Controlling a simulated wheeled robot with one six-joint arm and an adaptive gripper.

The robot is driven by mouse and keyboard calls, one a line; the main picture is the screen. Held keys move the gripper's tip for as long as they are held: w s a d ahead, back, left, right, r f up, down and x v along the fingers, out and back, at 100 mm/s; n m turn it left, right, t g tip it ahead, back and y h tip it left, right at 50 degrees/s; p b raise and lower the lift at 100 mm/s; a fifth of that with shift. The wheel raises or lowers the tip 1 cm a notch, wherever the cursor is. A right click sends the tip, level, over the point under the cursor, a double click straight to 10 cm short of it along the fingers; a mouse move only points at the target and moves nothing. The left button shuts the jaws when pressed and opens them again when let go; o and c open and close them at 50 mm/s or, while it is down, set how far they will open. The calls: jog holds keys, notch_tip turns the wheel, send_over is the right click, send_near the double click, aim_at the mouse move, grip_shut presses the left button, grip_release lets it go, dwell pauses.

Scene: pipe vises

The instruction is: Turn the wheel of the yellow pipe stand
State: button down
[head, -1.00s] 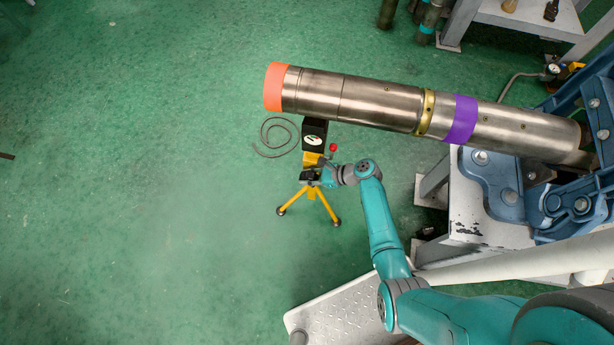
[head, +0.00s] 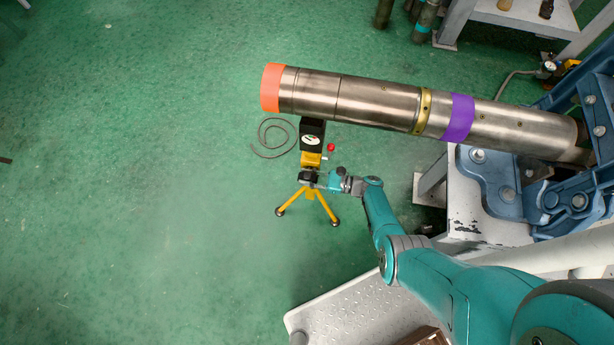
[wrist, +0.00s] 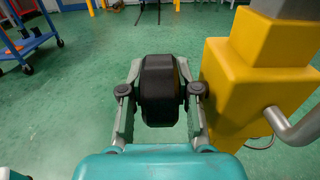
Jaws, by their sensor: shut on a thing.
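The yellow pipe stand (head: 311,160) stands on its tripod legs on the green floor, under the left end of the large steel pipe (head: 370,100). Its black wheel (wrist: 159,90) sits between the two fingers of my gripper (wrist: 160,100) in the wrist view, with a finger on each side. My gripper (head: 318,180) is shut on the wheel. The stand's yellow body (wrist: 255,75) fills the right of the wrist view, just beside the right finger. In the head view the wheel is small and partly hidden by my gripper.
A red-knobbed lever (head: 331,148) sticks up beside the stand. A coiled cable (head: 272,137) lies on the floor to its left. A blue vise (head: 500,185) on a white bench holds the pipe's right part.

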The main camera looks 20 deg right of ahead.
jog(key=shift+y, duration=0.3)
dwell(0.5)
dwell(0.3)
jog(key=c, duration=1.1)
grip_release()
jog(key=shift+v, duration=3.8)
jog(key=shift+f, duration=0.15)
